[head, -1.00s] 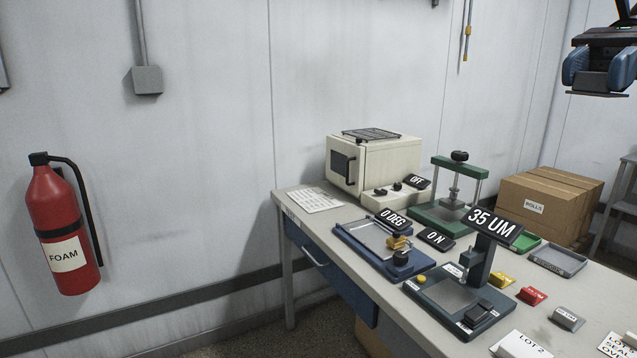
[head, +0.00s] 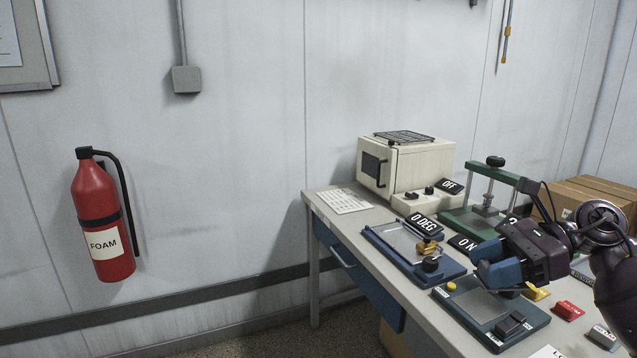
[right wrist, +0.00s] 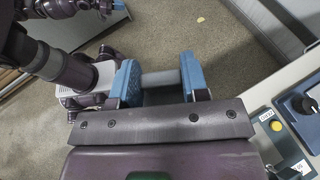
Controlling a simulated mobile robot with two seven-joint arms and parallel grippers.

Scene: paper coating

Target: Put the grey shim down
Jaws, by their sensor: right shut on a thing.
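My right gripper (head: 490,264) is in front of the 35 UM gauge in the head view and hides its post and sign. In the right wrist view its blue fingers (right wrist: 162,82) are shut on a grey bar-like piece, the grey shim (right wrist: 160,79), with bare floor behind it. The held shim cannot be made out in the head view. A grey labelled block (head: 604,337) lies on the table beside a red block (head: 568,311) and a partly hidden yellow block (head: 537,292).
The gauge base (head: 490,310) stands near the table's front edge. Behind it are a blue-framed plate (head: 415,250), a cream oven (head: 405,165) and a green press (head: 488,195). A fire extinguisher (head: 102,215) hangs on the left wall. Free table room is small.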

